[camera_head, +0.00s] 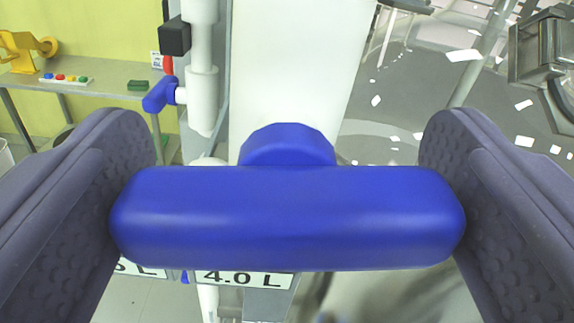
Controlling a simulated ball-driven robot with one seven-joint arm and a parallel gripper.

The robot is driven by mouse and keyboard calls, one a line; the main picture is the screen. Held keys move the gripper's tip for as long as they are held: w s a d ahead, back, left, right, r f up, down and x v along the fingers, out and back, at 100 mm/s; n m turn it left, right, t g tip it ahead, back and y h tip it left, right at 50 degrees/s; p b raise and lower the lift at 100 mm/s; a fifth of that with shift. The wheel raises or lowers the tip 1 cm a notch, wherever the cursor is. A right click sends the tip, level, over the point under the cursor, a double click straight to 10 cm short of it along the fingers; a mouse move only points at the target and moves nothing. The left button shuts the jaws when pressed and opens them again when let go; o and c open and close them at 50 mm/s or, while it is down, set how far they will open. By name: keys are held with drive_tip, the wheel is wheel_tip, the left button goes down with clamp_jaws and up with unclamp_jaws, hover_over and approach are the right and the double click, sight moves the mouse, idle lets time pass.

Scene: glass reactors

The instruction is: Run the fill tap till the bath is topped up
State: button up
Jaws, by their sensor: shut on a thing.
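A large blue tap handle (287,218) lies level across the middle of the view, with its round blue hub (287,147) behind it. My gripper (288,200) is shut on the handle, one grey finger pressed to each end. I cannot tell from this view whether the tap is running. The handle hides most of what lies behind and below it. A label reading "4.0 L" (243,279) shows just under the handle, and another, partly hidden, ends in "L" at its left. No water level can be made out.
A smaller blue tap (160,95) sits on a white pipe (202,100) at the left. A small tag (155,60) near it is too small to read. A grey bench (100,78) with a yellow device (25,48) stands behind. Metal fittings (545,50) show at the upper right.

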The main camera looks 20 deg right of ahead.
drive_tip(key=shift+a+n, duration=0.1)
drive_tip(key=shift+n, duration=2)
drive_tip(key=o, duration=0.7)
drive_tip(key=b+v, duration=0.1)
drive_tip(key=v, duration=0.6)
drive_tip(key=shift+s+a, duration=0.15)
drive_tip(key=shift+s, duration=0.2)
